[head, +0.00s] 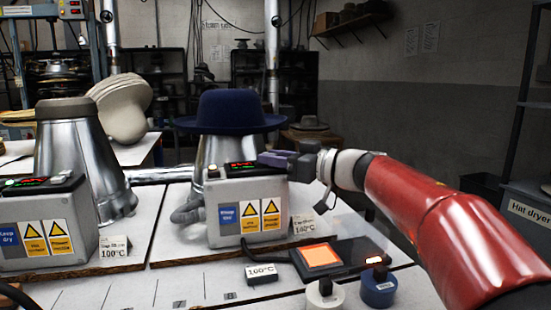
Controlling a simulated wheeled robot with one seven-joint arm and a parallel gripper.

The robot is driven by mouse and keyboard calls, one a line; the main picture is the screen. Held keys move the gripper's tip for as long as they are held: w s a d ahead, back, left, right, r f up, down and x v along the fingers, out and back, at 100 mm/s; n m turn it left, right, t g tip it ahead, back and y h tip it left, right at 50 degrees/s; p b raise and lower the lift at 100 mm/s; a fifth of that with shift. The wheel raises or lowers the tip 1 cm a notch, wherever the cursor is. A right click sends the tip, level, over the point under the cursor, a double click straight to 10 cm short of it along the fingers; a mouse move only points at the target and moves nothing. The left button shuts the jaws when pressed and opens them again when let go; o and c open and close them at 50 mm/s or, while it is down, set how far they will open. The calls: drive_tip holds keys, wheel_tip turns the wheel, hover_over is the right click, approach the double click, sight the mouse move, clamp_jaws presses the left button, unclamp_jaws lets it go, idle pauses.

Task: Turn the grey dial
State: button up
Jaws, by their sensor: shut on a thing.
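My gripper (266,158) reaches in from the right, its dark jaws low over the right part of the top panel of the middle grey control box (226,215). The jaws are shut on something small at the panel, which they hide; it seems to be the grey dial. I cannot see the dial's face or how far it is turned. A red-lit display (240,166) shows on the panel just left of the jaws. The box stands in front of a metal cone (215,150) with a dark blue hat (232,108) on top.
A similar box (45,225) stands at left. A temperature card (302,224) stands beside the middle box.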

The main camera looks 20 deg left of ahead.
drive_tip(key=o, duration=0.6)
drive_tip(key=shift+f, duration=0.1)
drive_tip(key=v, duration=0.7)
drive_tip(key=shift+s+d, duration=0.1)
drive_tip(key=shift+d, duration=0.25)
